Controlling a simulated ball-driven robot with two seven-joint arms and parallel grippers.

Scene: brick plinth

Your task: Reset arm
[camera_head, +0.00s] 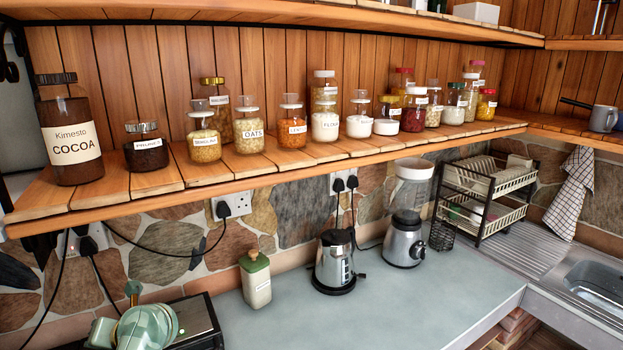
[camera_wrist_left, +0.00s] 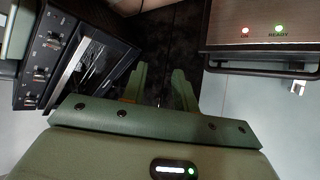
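My left gripper (camera_wrist_left: 160,88) shows in the left wrist view with its two green fingers apart, a dark gap between them and nothing held. It points into a dark space between two appliances. In the head view, a green part of my left arm (camera_head: 145,327) shows at the lower left, over a dark appliance; the fingers cannot be made out clearly there. My right arm and right gripper are in neither view.
A black appliance with knobs (camera_wrist_left: 48,55) stands left of the fingers; a metal-fronted one with two lights (camera_wrist_left: 262,30) stands right.

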